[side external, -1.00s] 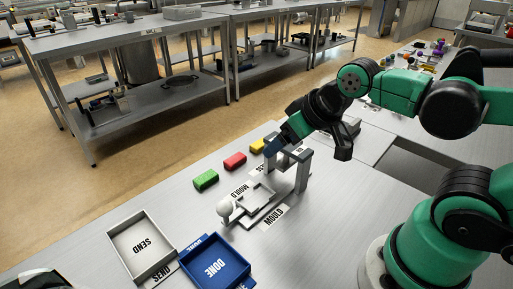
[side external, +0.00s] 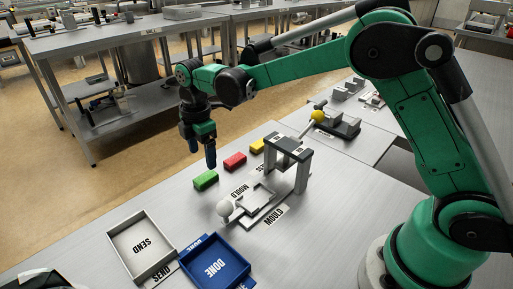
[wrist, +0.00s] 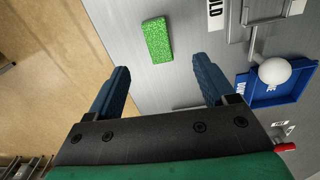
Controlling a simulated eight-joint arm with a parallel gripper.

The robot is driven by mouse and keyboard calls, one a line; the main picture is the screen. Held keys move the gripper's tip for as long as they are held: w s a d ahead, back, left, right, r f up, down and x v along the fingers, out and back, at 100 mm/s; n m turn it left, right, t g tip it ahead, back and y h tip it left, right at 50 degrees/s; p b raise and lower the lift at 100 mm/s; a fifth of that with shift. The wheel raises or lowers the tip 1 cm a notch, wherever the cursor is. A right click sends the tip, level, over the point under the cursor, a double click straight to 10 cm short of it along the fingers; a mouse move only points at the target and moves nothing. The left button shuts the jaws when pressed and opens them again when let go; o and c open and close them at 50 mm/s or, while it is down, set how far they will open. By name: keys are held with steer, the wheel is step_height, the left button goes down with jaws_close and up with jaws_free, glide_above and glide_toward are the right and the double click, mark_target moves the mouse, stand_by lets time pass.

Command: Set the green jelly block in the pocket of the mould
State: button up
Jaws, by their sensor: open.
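The green jelly block (side external: 205,180) lies on the metal table near its far edge, left of the red block. It also shows in the wrist view (wrist: 158,40), ahead of the fingers and between their lines. The mould (side external: 258,197) is a pale tray with a pocket, to the right of the green block; the pocket looks empty. A white ball-ended handle (side external: 225,208) sticks out at its left. My gripper (side external: 204,155) points down, open and empty, above the table near the green block. In the wrist view my two blue fingers (wrist: 160,85) are spread wide.
A red block (side external: 235,160) and a yellow block (side external: 257,146) lie in line with the green one. A grey arch (side external: 302,172) stands behind the mould. The SEND tray (side external: 118,238) and blue DONE tray (side external: 245,268) sit in front. A yellow-knobbed lever (side external: 318,116) stands farther back.

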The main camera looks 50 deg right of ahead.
mark_target(204, 177)
steer(key=shift+w+a+f+n, duration=0.1)
steer(key=shift+f+n, duration=0.1)
steer(key=shift+f, duration=0.2)
steer(key=shift+w+a+f+n, duration=0.1)
steer(key=shift+f+n, duration=0.1)
steer(key=shift+f, duration=2.75)
jaws_close()
